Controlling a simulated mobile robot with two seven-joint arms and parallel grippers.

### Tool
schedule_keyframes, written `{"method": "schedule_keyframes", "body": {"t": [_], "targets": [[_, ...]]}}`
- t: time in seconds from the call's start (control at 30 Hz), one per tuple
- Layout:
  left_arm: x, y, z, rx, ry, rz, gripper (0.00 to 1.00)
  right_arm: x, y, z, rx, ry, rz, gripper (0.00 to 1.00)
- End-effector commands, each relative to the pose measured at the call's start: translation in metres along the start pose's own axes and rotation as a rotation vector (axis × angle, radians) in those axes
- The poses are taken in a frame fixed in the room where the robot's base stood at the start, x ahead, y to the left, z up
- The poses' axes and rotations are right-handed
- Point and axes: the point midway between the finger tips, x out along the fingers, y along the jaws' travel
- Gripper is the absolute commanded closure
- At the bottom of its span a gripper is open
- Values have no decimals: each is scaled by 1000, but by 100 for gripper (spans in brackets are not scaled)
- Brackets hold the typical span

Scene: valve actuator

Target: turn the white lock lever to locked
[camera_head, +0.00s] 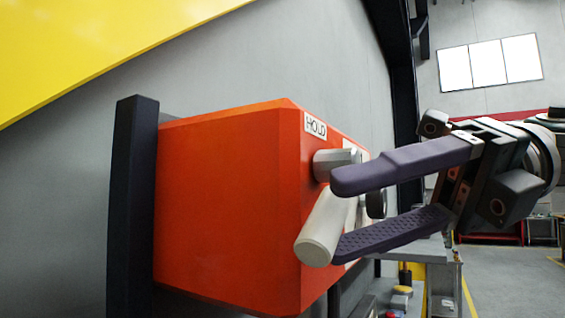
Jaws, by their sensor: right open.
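The orange valve actuator box (225,200) fills the middle of the head view. A white lever (321,232) sticks out of its right-hand face and slants down toward me, its round end lowest. A grey knob or shaft (333,162) sits just above it, under a label reading HOLD (316,125). My right gripper (340,215) comes in from the right, open. Its upper finger is beside the grey knob and its lower finger is beside the lever's end. I cannot tell whether either finger touches. The lever's upper part is partly hidden behind the fingers. My left gripper is not in view.
A dark post (132,205) stands at the box's left, against a grey wall (60,210). A dark round part (376,203) shows behind the fingers. A workbench (425,250) stands beyond at lower right, with open floor to its right.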

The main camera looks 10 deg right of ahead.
Motion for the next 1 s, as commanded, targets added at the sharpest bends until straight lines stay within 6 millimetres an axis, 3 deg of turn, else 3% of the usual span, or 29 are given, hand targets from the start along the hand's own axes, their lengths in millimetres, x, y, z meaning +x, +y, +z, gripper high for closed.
{"method": "schedule_keyframes", "body": {"t": [0.03,0.2,0.6,1.0], "targets": [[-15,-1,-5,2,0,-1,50,7,7,3,2,3,4,44],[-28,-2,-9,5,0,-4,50,27,4,2,0,0,3,44],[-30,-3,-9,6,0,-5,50,35,0,0,-1,-1,1,45],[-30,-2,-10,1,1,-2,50,34,0,0,-1,-2,1,90]]}}
